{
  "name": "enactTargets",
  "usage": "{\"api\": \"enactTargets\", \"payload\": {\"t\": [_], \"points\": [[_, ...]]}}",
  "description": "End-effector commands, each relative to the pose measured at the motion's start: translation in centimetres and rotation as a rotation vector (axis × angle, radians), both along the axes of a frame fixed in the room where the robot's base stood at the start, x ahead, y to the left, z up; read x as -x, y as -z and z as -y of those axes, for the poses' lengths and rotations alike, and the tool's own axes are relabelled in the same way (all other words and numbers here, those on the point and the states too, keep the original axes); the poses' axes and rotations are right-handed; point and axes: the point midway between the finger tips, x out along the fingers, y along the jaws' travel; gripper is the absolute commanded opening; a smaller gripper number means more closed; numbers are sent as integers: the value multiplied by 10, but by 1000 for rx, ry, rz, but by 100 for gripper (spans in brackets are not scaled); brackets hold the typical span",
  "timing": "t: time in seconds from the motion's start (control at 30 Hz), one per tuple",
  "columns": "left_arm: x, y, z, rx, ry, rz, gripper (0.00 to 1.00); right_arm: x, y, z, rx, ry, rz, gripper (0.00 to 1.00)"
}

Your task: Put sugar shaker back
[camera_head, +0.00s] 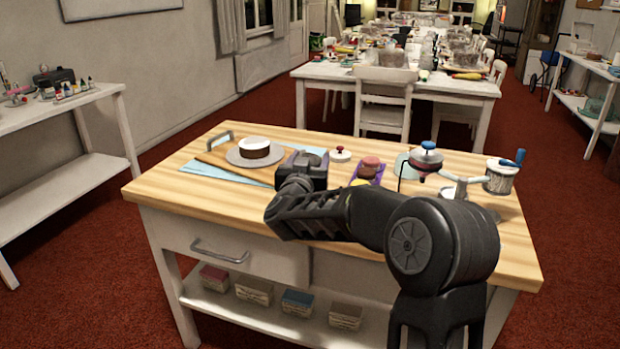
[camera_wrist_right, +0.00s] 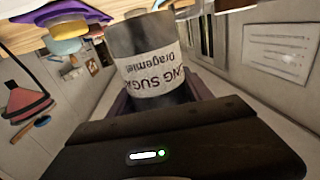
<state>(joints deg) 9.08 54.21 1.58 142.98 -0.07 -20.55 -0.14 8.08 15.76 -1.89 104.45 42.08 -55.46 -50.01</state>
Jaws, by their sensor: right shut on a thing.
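The sugar shaker (camera_wrist_right: 148,72) is a grey cylinder with a white label, partly reading "SUGAR", in the right wrist view. My right gripper (camera_wrist_right: 160,98) is shut on it, with a finger on each side. In the head view my right gripper (camera_head: 303,168) is over the wooden worktable (camera_head: 190,200), just right of the cake. The arm and gripper hide the shaker there, so I cannot tell its height above the top. My left gripper is not in view.
A white cake with a dark band (camera_head: 255,147) stands on a grey round plate (camera_head: 240,160) over a blue mat (camera_head: 199,168). A purple tray (camera_head: 378,177) with round items and a stand with a white pot (camera_head: 500,179) are to the right. The table's front left is clear.

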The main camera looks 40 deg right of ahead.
Motion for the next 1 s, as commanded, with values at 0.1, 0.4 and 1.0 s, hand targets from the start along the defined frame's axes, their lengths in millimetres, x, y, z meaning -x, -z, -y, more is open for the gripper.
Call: {"api": "enactTargets", "payload": {"t": [0.1,0.4,1.0], "points": [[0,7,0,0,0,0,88,0,20,0,2,0,-4,4],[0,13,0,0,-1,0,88,0,47,0,1,0,1,4],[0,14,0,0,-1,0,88,0,50,0,0,0,-1,80]]}}
